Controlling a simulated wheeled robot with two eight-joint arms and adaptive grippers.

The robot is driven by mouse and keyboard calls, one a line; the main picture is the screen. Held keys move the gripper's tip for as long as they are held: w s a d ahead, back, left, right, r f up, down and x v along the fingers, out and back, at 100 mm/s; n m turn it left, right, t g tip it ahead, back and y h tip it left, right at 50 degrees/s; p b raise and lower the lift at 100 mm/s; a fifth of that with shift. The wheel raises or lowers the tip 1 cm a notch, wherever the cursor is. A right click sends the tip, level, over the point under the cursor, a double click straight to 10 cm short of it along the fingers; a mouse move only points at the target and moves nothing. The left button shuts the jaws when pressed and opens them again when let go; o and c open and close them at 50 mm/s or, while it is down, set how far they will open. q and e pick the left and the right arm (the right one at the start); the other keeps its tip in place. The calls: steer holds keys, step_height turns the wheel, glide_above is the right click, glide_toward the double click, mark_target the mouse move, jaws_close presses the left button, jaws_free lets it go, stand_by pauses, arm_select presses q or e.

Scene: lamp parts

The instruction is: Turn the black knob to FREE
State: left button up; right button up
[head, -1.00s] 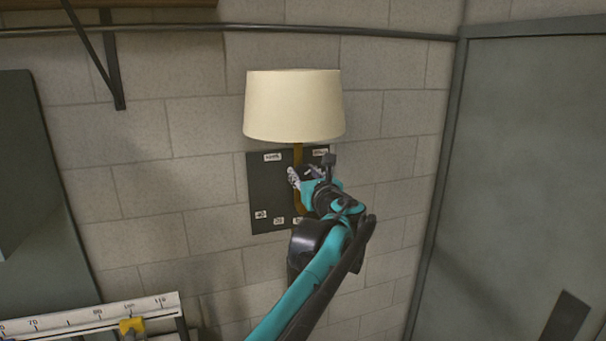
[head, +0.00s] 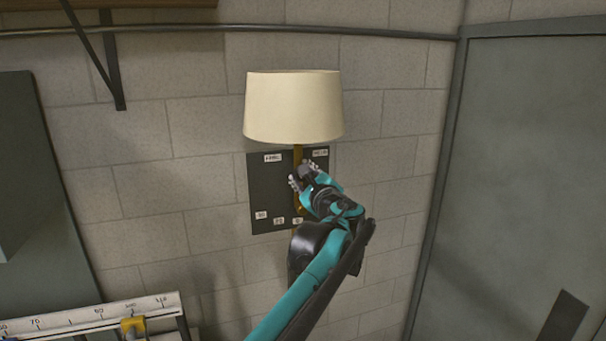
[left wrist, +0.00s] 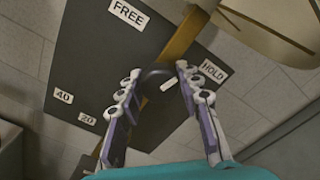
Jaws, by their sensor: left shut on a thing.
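The black knob (left wrist: 152,79) sits on a dark wall plate (head: 262,190) below a cream lampshade (head: 293,108). A white mark (left wrist: 168,84) shows on the knob's right side in the left wrist view. The FREE label (left wrist: 127,14) is at the upper left there, and the HOLD label (left wrist: 213,72) is to the right. My left gripper (left wrist: 158,88) is shut on the knob, one finger on each side. In the head view my left gripper (head: 298,181) hides the knob. My right gripper is not in view.
A brass lamp stem (head: 298,154) runs up the plate to the shade, close to my gripper. Small number labels line the plate's lower edge. A white ruler (head: 80,319) with a yellow slider (head: 134,327) is at the lower left. A grey door (head: 530,150) is at right.

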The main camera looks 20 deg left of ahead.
arm_select(q)
steer(key=n, duration=0.4)
steer(key=shift+n, duration=0.3)
steer(key=n, duration=0.3)
steer(key=shift+n, duration=0.3)
steer(key=n, duration=0.3)
steer(key=shift+n+p, duration=0.3)
steer(key=shift+f+n, duration=0.15)
steer(key=shift+n, duration=1.65)
steer(key=o, duration=1.2)
steer(key=shift+c, duration=0.2)
steer(key=shift+s, duration=0.1)
steer(key=v, duration=1.1)
steer(key=shift+s+d, duration=0.25)
steer(key=shift+s, duration=0.05)
steer(key=shift+f, duration=0.1)
